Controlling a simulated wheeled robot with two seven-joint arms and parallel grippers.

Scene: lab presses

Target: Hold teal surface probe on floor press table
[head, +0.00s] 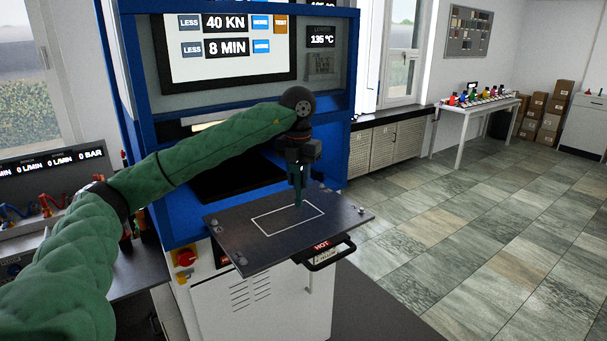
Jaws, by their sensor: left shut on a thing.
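The floor press (262,290) is a blue and white machine in the middle of the head view. Its dark table (237,251) sticks out at the front and has a white rectangle marked on it. My left gripper (298,168) points down above this table and is shut on the teal surface probe (298,194). The probe hangs upright, its tip inside the white rectangle. I cannot tell whether the tip touches the surface. My right gripper is not in view.
A red label reading HOT and a black handle (330,256) sit at the table's front edge. A screen (225,47) shows 40 KN and 8 MIN. A white table (478,106) with colourful items and cardboard boxes (541,118) stand far right. The tiled floor on the right is clear.

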